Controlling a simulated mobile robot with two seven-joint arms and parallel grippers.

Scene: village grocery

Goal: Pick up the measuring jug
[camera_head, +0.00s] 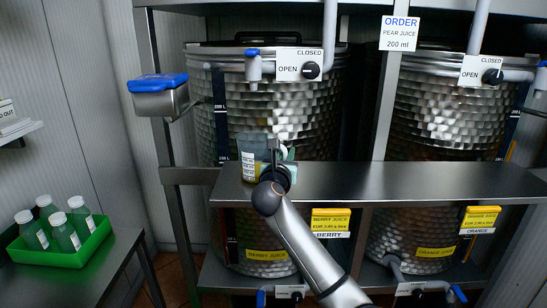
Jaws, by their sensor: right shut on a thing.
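The measuring jug (249,158) is a see-through teal vessel with a white scale strip. It is upright at the left end of the steel shelf, in front of the upper left tank. My right gripper (275,157) is at its right side and shut on it. My wrist hides part of the jug, and I cannot tell whether its base touches the shelf. My left gripper is not in view.
The steel shelf (400,182) is clear to the right. Tanks with taps stand behind and below; the upper left tap (253,68) hangs above the jug. A metal box with a blue lid (158,83) is at left. A green crate (65,258) holds several bottles on a side table.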

